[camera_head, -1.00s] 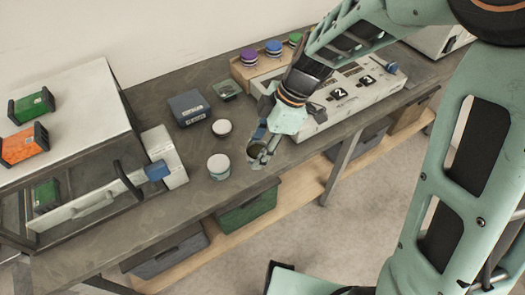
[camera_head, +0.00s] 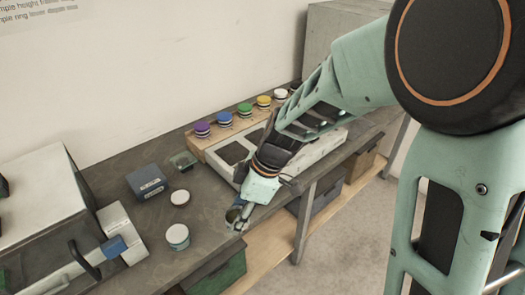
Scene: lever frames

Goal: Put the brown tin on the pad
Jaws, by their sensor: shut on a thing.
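My gripper (camera_head: 242,217) is low at the front edge of the bench, shut on a small dark round tin (camera_head: 233,215). The tin is mostly hidden by the fingers, and its brown colour is hard to make out. A long pale fixture (camera_head: 215,164) lies behind my gripper, with dark square pads (camera_head: 232,152) on its top. My arm covers the right part of this fixture. I cannot tell which surface is the task's pad. The tin is apart from the fixture.
A white-topped tin (camera_head: 177,236) and a flatter white-lidded one (camera_head: 180,198) stand left of my gripper. A blue-grey box (camera_head: 147,182) and a small green dish (camera_head: 183,160) are behind them. Several coloured knobs (camera_head: 245,109) line the back. A machine with a handle (camera_head: 122,240) is at left.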

